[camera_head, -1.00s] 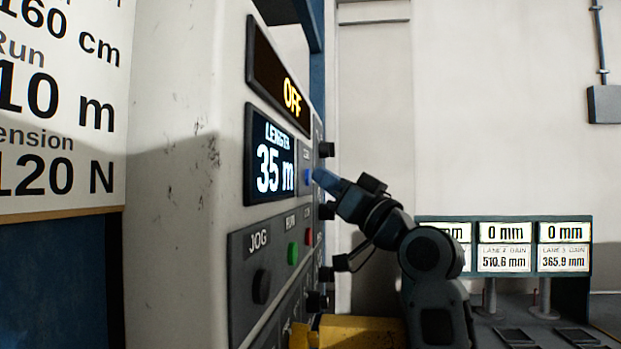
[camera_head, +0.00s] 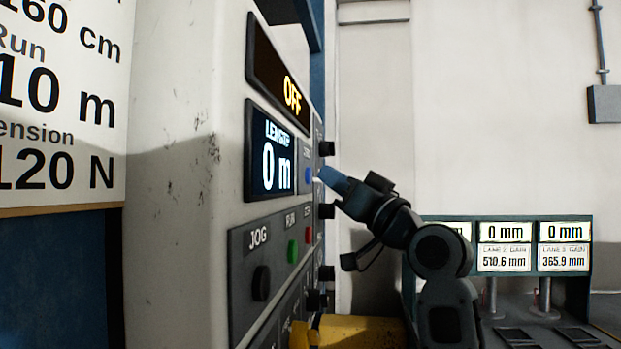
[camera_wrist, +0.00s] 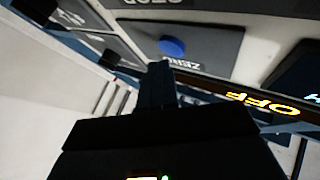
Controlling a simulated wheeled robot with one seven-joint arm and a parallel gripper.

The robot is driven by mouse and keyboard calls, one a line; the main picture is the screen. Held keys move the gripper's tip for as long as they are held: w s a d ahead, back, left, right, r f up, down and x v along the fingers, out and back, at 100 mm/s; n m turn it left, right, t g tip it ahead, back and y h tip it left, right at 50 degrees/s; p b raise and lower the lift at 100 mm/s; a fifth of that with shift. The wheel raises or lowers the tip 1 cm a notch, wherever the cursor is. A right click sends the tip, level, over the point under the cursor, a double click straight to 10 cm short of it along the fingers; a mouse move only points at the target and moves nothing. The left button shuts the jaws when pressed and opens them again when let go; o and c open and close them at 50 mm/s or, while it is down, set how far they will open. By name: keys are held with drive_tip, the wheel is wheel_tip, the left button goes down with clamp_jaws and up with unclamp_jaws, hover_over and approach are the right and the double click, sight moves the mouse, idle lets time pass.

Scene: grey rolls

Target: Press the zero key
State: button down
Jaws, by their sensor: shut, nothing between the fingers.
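The zero key is a round blue button (camera_head: 308,174) on a dark plate, right of the length display (camera_head: 271,164), which reads 0 m. It also shows in the wrist view (camera_wrist: 172,47), with the lettering ZERO beside it. My gripper (camera_head: 322,172) is shut and empty, its blue-grey fingertips pointing at the key. In the head view a small gap shows between the tips and the key. In the wrist view the fingertips (camera_wrist: 159,66) lie just below the key in the picture.
An OFF display (camera_head: 281,76) sits above the length display. A black JOG button (camera_head: 261,283), a green button (camera_head: 292,251) and a red button (camera_head: 308,235) are below. Several black knobs (camera_head: 326,211) stick out along the panel's right side. Lane readouts (camera_head: 505,245) stand at the right.

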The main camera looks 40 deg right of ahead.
drive_tip(key=shift+s+d, duration=0.1)
drive_tip(key=s+d, duration=0.1)
drive_tip(key=s, duration=0.1)
drive_tip(key=s+d+b, duration=0.1)
drive_tip(key=s+d, duration=0.1)
idle(0.7)
idle(0.6)
